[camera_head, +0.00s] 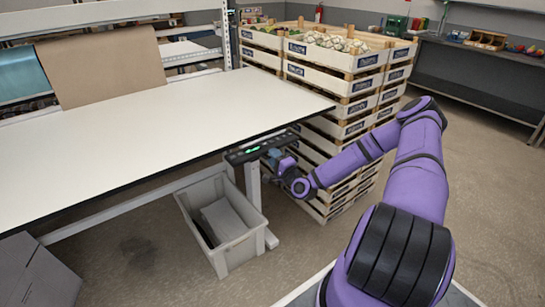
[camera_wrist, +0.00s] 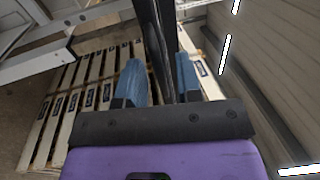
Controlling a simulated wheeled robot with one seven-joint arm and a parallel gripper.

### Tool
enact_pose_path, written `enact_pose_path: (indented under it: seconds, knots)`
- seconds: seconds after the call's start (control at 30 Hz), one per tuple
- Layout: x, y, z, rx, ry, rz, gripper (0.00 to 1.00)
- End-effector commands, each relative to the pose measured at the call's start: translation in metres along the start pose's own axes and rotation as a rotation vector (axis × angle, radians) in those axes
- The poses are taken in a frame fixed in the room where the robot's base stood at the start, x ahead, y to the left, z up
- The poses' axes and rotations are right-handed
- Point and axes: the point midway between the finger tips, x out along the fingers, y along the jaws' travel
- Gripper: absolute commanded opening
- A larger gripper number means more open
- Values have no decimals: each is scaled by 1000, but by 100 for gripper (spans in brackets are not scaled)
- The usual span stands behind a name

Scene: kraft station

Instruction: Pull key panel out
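The key panel (camera_head: 262,148) is a dark, slim bar with a small green light, mounted under the front edge of the white table near its right corner. My gripper (camera_head: 280,157) is at the panel's right end, just below the table edge. In the wrist view, the two blue fingers of my gripper (camera_wrist: 157,82) stand apart, with the dark panel (camera_wrist: 157,40) running up between them. I cannot tell whether both fingers touch it. In the head view my gripper's fingers are small and partly hidden by its wrist.
A grey bin (camera_head: 222,228) stands under the table beside the table leg (camera_head: 254,185). Stacked wooden crates (camera_head: 345,82) stand close behind my gripper. Floor is open at right.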

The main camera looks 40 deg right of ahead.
Motion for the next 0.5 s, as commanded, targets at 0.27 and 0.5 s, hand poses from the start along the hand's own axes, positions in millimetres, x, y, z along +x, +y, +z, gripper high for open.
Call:
enact_pose_path:
  seconds: [0.27,0.5]
  knots:
    - [-50,1,0,2,2,3,32]
    - [-87,1,0,1,2,3,32]
